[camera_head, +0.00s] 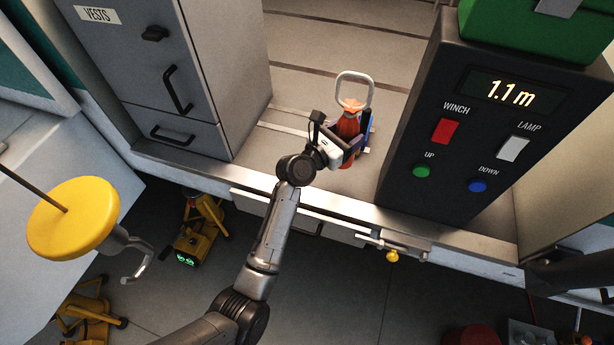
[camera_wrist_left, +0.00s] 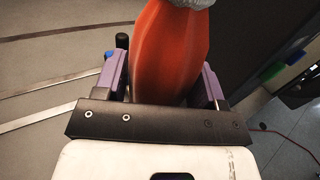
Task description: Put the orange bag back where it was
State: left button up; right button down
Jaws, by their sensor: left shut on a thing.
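The orange bag (camera_head: 348,126) stands upright over the grey deck between the cabinet and the control box, with a pale loop at its top. My left gripper (camera_head: 350,140) reaches it from the front and is shut on it. In the left wrist view the orange bag (camera_wrist_left: 168,50) fills the space between the two purple-sided fingers of the left gripper (camera_wrist_left: 165,85). A whitish part tops the bag there. The bag's lower end is mostly hidden by the gripper, so I cannot tell whether it touches the deck. My right gripper is not in view.
A grey cabinet (camera_head: 185,65) marked VESTS stands left of the bag. A dark control box (camera_head: 455,155) reading 1.1 m stands close on the right, with a green case (camera_head: 535,30) on top. A yellow disc with a hook (camera_head: 75,215) hangs at left. Deck behind the bag is clear.

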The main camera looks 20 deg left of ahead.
pick_arm(q)
jog(key=shift+w+f, duration=0.1)
jog(key=shift+w, duration=0.2)
jog(key=shift+w+a+f, duration=0.1)
jog(key=shift+a+f, duration=0.1)
jog(key=shift+f, duration=0.05)
jog(key=w+a+f+b, duration=0.1)
jog(key=a+f+b, duration=0.4)
jog(key=a+f, duration=0.5)
jog(key=shift+a+f, duration=0.2)
jog(key=shift+a, duration=0.15)
jog(key=shift+w+f, duration=0.1)
jog(key=o, duration=1.1)
jog(key=shift+f, duration=0.15)
jog(key=p+v, duration=0.1)
jog(key=v, duration=1.1)
